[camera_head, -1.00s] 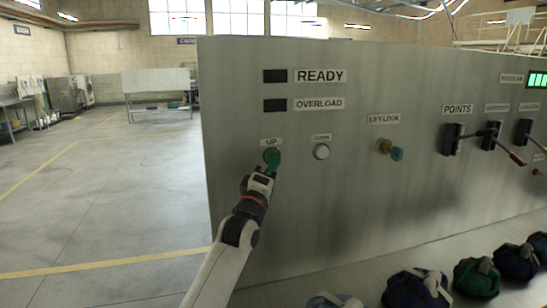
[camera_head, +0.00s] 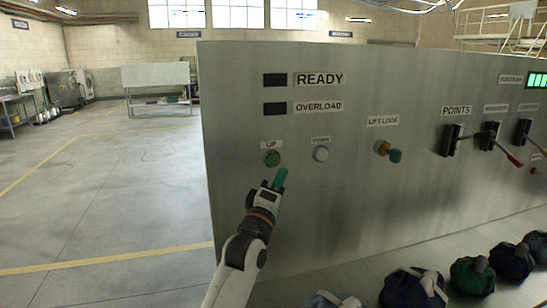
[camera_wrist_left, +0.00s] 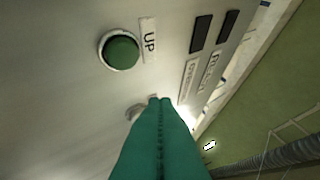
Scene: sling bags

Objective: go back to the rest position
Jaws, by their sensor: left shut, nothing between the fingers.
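My left gripper (camera_head: 281,177) is shut, its teal fingers together and empty. It is in front of the grey control panel (camera_head: 340,220), a little below the green UP button (camera_head: 272,158), and appears apart from it. In the left wrist view the closed fingers (camera_wrist_left: 161,105) point at the panel, and the green UP button (camera_wrist_left: 121,52) shows up and left of their tips. My right gripper is not in view.
The panel also carries a white DOWN button (camera_head: 320,154), a lift lock key switch (camera_head: 388,151) and levers (camera_head: 452,140) to the right. Several sling bags, such as a green one (camera_head: 472,275), lie along the ledge (camera_head: 370,272) below. Open floor (camera_head: 100,210) lies to the left.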

